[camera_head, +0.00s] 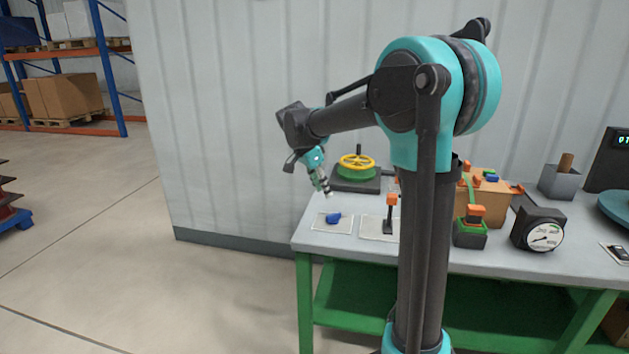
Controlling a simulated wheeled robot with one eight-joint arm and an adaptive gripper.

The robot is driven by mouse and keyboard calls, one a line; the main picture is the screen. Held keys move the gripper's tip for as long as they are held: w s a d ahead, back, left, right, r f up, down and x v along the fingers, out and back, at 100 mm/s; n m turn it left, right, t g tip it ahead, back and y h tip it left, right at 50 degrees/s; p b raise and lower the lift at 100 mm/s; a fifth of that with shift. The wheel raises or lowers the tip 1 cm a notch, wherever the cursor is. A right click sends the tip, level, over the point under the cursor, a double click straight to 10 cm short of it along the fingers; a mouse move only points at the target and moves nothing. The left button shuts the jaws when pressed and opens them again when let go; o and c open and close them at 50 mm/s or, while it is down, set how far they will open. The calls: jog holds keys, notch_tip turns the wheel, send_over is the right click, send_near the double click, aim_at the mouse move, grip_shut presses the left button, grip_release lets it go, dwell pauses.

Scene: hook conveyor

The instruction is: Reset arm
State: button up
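My arm bends over at the top and reaches left. My gripper (327,191) hangs at its end, pointing down, in front of the wall and above the left end of the workbench. It is small here, and I cannot tell whether its fingers are apart or together. No held thing shows in it. Below it on the bench (345,243) is a small blue object (333,218) on a pale plate, apart from the gripper.
A yellow and green valve wheel (357,163) stands behind the gripper. An orange-topped lever (390,215), a gauge (545,236), a grey box (560,184) and a cardboard-coloured block (490,203) stand to the right.

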jog(key=s+d+f+n+y, duration=0.1)
jog(key=s+f+n, duration=0.3)
jog(key=s, duration=0.5)
jog(key=s+d+f+n+t+y, duration=0.1)
jog(key=s+d+f+n, duration=0.3)
jog(key=s+f, duration=0.4)
jog(key=s+d+f+n+t+y, duration=0.1)
jog(key=s+d+f+n+y, duration=0.1)
jog(key=s+f, duration=0.4)
jog(key=s+d+n, duration=0.1)
jog(key=s+n, duration=0.1)
jog(key=s, duration=0.3)
jog(key=shift+d+f+n, duration=0.15)
jog(key=shift+f+n, duration=0.15)
jog(key=shift+w, duration=0.1)
